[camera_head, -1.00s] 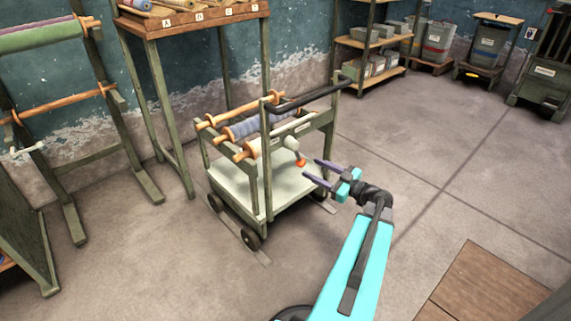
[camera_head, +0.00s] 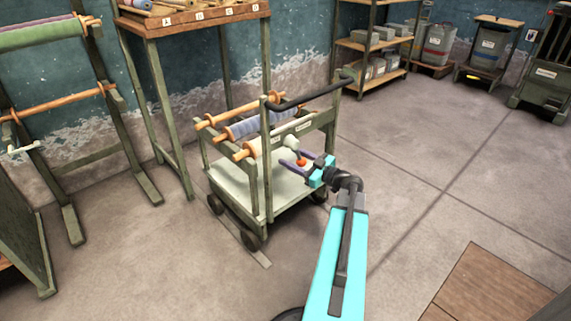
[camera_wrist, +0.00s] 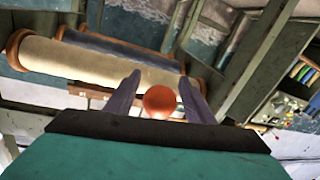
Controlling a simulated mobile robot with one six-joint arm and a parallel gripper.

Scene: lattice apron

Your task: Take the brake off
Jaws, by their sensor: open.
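The green wheeled cart (camera_head: 268,196) stands in the middle of the head view with rolls across its upper frame. A small orange-red knob (camera_head: 301,162) sits at its near right side, at the end of a pale fitting (camera_head: 291,143). In the wrist view the knob (camera_wrist: 160,101) shows as a round ball between my two fingers. My gripper (camera_head: 291,158) is open, its purple fingers on either side of the knob, with space showing around it in the wrist view. Whether a finger touches the knob cannot be told.
A dark push handle (camera_head: 318,92) rises above my gripper on the cart. A labelled rack (camera_head: 190,15) stands behind the cart, and a roll stand (camera_head: 60,111) stands at left. Floor to the right (camera_head: 420,190) is clear.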

